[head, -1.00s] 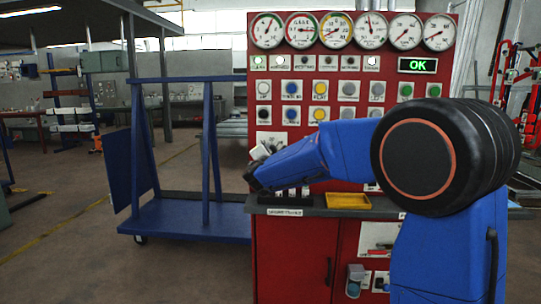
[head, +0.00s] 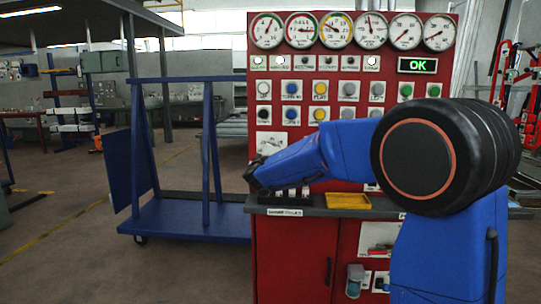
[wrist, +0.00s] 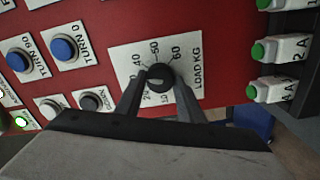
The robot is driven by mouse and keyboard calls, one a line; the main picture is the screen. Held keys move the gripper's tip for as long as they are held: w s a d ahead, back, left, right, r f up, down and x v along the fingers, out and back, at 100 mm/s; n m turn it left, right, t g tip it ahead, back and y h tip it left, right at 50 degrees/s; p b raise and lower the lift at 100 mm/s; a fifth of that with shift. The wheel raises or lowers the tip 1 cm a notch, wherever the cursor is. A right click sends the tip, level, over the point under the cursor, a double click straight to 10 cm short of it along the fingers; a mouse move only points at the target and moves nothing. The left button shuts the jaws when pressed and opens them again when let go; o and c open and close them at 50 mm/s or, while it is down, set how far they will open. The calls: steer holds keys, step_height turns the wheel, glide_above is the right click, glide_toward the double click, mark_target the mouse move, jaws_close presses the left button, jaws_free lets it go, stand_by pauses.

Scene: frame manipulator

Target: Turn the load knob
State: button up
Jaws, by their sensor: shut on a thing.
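The load knob (wrist: 159,72) is a small round black knob on a white plate (wrist: 125,60) marked "LOAD KG", with scale numbers around it. It sits on a red panel. My gripper (wrist: 159,84) is shut on the knob, with one dark finger against each side of it. In the wrist view the plate appears tilted. Where the knob's pointer stands is too small to tell. In the head view my forearm and wrist (head: 262,172) hide the knob.
A shelf with a yellow tray (head: 348,201) juts out below. A blue cart (head: 185,220) stands left.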

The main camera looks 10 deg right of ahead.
steer(key=m, duration=0.4)
steer(key=shift+f+m, duration=0.1)
steer(key=shift+m, duration=0.3)
stand_by(0.4)
steer(key=o, duration=1)
steer(key=v, duration=1.7)
steer(key=shift+s, duration=0.2)
